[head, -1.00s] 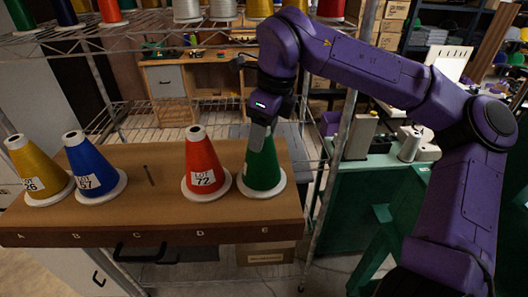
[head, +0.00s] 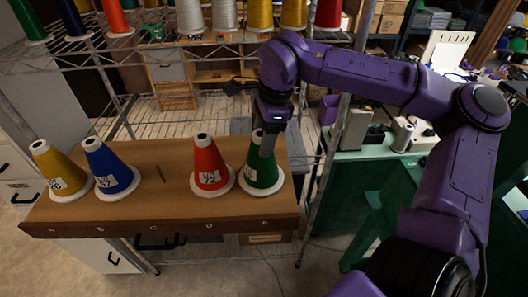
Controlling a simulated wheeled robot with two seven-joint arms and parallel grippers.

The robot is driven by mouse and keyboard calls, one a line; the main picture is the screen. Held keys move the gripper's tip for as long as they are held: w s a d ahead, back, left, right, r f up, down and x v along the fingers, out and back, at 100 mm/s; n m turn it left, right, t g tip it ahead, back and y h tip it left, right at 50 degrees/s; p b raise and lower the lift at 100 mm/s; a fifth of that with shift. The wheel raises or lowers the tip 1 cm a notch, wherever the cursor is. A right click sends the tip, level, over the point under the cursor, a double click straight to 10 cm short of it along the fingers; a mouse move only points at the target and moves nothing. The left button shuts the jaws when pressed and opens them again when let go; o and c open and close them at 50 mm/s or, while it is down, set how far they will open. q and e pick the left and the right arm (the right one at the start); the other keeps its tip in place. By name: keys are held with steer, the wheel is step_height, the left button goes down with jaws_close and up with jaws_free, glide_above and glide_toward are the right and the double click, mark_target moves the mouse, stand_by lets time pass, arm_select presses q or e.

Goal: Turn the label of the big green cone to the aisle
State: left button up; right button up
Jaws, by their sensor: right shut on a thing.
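The big green cone (head: 264,174) stands upright on its white base at the right end of the wooden board, above the letter E. Its white label (head: 250,174) shows on its left front side, only partly turned to the front and too small to read. My right gripper (head: 267,148) reaches down from above and is shut on the upper part of the green cone, hiding some of its top. My left gripper is not in view.
A red cone (head: 209,164) labelled LOT 72 stands close to the left of the green one. Wire shelving (head: 180,112) with more cones rises behind.

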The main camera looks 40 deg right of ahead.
steer(key=n+g+p, duration=0.1)
steer(key=n, duration=0.4)
steer(key=n+g+p, duration=0.1)
steer(key=n, duration=0.5)
steer(key=shift+n+p, duration=0.3)
steer(key=shift+f, duration=0.2)
stand_by(0.3)
steer(key=o, duration=1.1)
